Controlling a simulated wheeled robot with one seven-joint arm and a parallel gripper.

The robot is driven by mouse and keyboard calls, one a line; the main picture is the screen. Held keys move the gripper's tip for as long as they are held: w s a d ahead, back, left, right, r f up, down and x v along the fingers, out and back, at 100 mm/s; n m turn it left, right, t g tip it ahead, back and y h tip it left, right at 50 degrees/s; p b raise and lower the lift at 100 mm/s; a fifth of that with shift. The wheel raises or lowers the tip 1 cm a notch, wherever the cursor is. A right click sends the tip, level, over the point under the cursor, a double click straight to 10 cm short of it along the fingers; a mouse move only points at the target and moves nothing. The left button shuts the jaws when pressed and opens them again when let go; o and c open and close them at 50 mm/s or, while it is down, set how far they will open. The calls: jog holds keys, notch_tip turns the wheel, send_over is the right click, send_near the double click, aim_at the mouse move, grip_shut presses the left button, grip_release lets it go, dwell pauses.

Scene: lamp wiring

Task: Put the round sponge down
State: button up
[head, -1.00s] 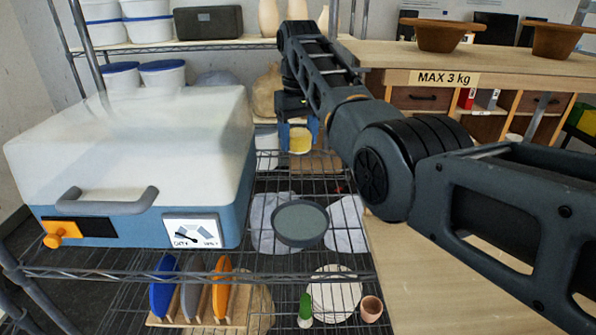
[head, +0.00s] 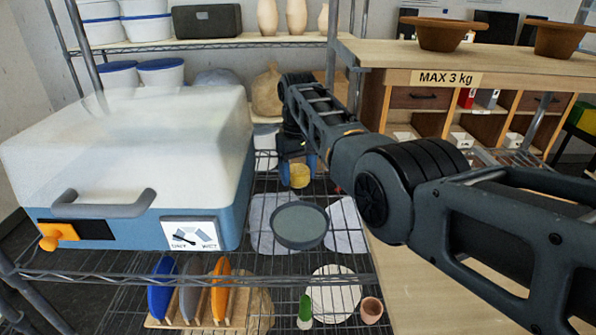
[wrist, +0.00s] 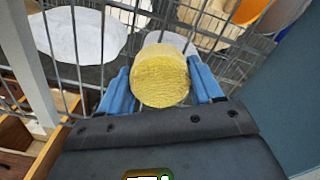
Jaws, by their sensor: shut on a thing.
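The round sponge (head: 299,175) is yellow and cylindrical. My gripper (head: 298,168) is shut on it, with one blue finger on each side, behind the round grey dish on the wire shelf. In the wrist view the sponge (wrist: 160,77) sits between the blue fingers of my gripper (wrist: 162,88), its flat face towards the camera. The wire rack shows beyond it. I cannot tell whether the sponge touches the shelf.
A grey dish (head: 299,226) stands on the wire shelf on white cloths (head: 345,226). A large white-and-blue box (head: 120,160) fills the left. A wooden table (head: 430,280) is at the right. Coloured discs (head: 220,288) stand in a rack below.

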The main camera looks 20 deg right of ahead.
aim_at(298, 169)
jog(key=o, duration=0.9)
notch_tip(298, 169, up, 12)
jog(key=shift+r, duration=0.1)
dwell(0.3)
jog(key=shift+s, duration=0.1)
dwell(0.3)
